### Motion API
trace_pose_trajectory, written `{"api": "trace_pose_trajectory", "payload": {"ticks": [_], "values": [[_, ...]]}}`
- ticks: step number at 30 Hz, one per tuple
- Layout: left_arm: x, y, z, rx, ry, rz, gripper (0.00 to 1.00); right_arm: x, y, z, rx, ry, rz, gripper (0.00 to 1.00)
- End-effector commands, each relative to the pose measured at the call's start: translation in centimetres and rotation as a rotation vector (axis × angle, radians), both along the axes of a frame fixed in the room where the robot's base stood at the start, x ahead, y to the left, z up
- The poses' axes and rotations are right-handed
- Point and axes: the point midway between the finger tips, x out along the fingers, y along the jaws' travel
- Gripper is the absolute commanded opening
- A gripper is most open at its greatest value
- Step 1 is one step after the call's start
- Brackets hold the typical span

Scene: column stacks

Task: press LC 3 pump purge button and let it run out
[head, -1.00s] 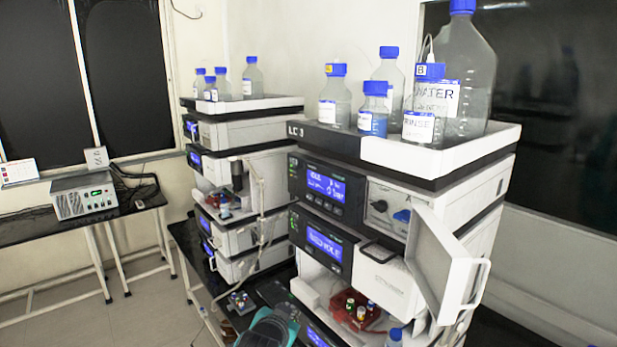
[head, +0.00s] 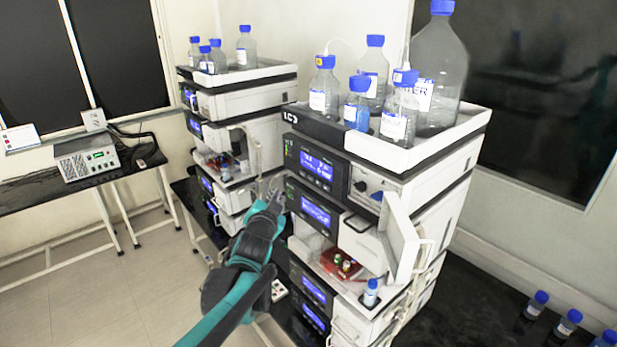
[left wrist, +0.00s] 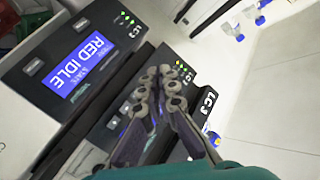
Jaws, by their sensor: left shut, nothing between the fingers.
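The LC 3 stack (head: 291,117) stands right of centre in the head view. Its upper module, the pump (head: 303,184), has a lit blue display (head: 316,165). My left gripper (head: 272,194) is shut and empty, in front of the stack's left side. In the left wrist view, its closed fingertips (left wrist: 161,78) cover much of the pump's dark front panel (left wrist: 172,52), beside its LC3 label and small status lights. Small buttons show next to the fingers, but I cannot tell which is purge. Contact with the panel cannot be told. My right gripper is not in view.
An open white door (head: 402,238) juts from the stack's right. Bottles (head: 323,90) stand in the top tray (head: 383,150). A second stack (head: 235,105) stands to the left.

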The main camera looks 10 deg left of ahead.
Motion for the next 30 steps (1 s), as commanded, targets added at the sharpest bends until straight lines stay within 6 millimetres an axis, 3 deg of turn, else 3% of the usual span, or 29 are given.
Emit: {"api": "trace_pose_trajectory", "payload": {"ticks": [8, 21, 30], "values": [[0.6, -0.5, -0.1, 0.001, 0.003, -0.002, 0.0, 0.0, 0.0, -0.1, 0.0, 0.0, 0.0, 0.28], [5.2, -4.1, -0.1, 0.0, 0.002, -0.001, 0.0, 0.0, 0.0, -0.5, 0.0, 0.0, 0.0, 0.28], [6.8, -5.3, 0.0, -0.001, 0.002, 0.001, 0.0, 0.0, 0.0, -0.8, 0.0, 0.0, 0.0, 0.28]]}}
